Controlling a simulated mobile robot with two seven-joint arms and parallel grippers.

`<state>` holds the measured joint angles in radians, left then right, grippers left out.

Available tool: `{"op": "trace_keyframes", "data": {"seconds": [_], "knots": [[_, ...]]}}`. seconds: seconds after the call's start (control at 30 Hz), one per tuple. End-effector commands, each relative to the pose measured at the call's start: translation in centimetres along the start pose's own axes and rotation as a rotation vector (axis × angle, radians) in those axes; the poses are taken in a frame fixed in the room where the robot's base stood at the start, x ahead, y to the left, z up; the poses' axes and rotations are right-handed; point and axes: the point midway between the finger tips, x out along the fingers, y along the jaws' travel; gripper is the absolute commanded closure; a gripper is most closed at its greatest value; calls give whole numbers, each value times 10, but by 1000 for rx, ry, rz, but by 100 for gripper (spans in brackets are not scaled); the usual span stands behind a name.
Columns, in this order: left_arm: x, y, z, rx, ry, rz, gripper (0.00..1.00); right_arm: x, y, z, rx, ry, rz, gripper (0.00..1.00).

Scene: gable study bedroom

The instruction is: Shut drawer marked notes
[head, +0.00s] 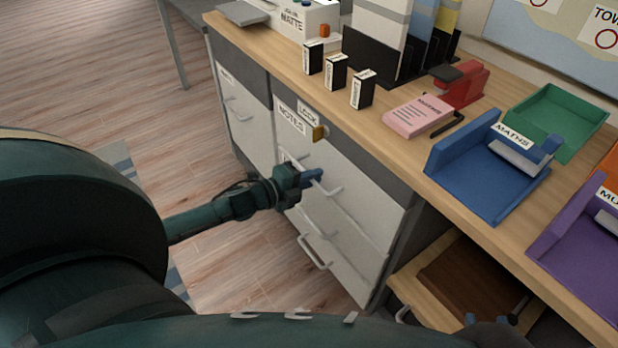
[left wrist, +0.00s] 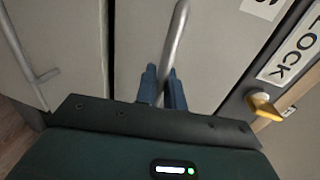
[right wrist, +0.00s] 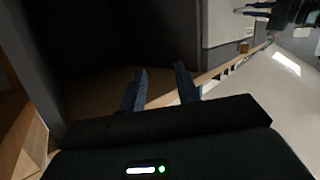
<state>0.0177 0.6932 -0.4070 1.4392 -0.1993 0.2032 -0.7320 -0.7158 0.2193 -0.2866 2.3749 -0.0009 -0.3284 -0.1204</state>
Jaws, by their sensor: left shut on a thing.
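The drawer marked NOTES (head: 350,169) is a white front in the cabinet under the desk, with its label (head: 291,118) at the upper left. Its front looks about level with the cabinet; I cannot tell whether a small gap remains. My left gripper (head: 311,179) is shut on its grey bar handle (head: 331,190). In the left wrist view, the handle (left wrist: 180,35) runs between the blue fingers (left wrist: 162,88). My right gripper (right wrist: 160,88) is open and empty, beside a dark opening under the desk.
A LOCK label (head: 308,114) and yellow catch (head: 319,132) sit above the drawer. Another drawer front (head: 243,105) lies to the left. The desk top carries a blue MATHS tray (head: 480,180), a red stapler (head: 462,88) and a pink pad (head: 418,116).

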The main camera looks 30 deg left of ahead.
Motion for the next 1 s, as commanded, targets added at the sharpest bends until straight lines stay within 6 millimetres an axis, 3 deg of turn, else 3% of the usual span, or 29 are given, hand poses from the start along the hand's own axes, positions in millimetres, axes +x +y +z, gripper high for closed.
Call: {"op": "trace_keyframes", "data": {"seconds": [0.03, 0.07, 0.27, 0.57, 0.77, 1.0], "knots": [[2, -3, 0, -1, -2, -7, 100, 0, 0, 0, 0, 0, 0, 68], [2, -3, 0, -1, -2, -7, 87, 0, 0, 0, 0, 0, 0, 68], [2, -2, 0, -1, -1, -6, 71, 0, 0, 0, 0, 1, -1, 68], [-2, -2, 0, -1, -1, -3, 71, 0, 0, -1, 1, 0, -2, 68], [-29, -2, 0, -2, -1, 1, 71, -3, -2, -2, 14, -43, -13, 68], [-80, -2, 0, -2, -1, 1, 71, -10, -1, -6, 50, -82, -13, 68]]}}
